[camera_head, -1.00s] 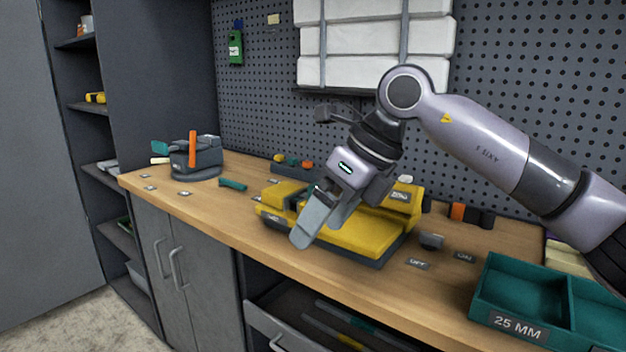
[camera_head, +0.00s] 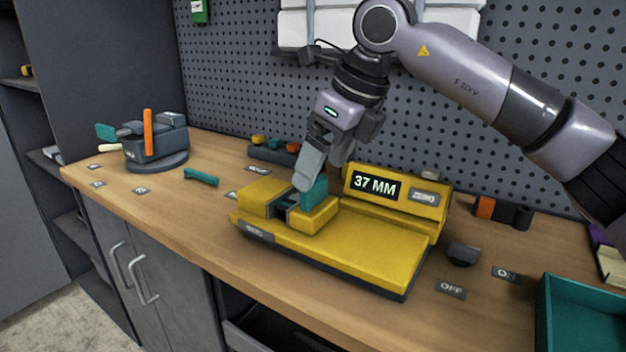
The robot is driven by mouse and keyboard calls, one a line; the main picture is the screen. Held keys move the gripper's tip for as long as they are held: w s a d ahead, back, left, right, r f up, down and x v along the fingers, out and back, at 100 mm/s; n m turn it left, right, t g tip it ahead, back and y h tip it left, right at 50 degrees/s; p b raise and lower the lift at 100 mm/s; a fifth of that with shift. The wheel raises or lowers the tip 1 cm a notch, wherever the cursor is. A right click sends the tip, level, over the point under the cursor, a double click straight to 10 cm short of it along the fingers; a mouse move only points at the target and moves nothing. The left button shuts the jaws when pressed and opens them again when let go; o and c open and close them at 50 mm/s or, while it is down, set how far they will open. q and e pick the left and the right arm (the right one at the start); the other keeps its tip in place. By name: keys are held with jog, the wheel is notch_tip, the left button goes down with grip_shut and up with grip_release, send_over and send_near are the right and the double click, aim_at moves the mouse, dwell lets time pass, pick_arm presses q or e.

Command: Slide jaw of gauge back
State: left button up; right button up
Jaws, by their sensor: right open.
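The yellow gauge (camera_head: 360,245) stands on the wooden workbench, its display (camera_head: 375,185) reading 37 MM beside a ZERO label. Its yellow sliding jaw (camera_head: 312,219) is toward the left, with a gap between it and the fixed yellow block (camera_head: 262,196). A teal piece (camera_head: 315,192) shows upright at the jaw; whether it belongs to the jaw or is a separate part I cannot tell. My right gripper (camera_head: 318,172) is open, pointing down at the teal piece, its near finger overlapping it in the picture. Contact is unclear. My left gripper is out of view.
A dark vise (camera_head: 155,142) with an orange handle stands at the back left, near a teal handle-like piece (camera_head: 201,177). A dark knob (camera_head: 463,253) sits between OFF and ON labels. A teal bin (camera_head: 585,315) is at the right. Bench front is clear.

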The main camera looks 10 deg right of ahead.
aim_at(313, 201)
jog(key=shift+x, duration=2.3)
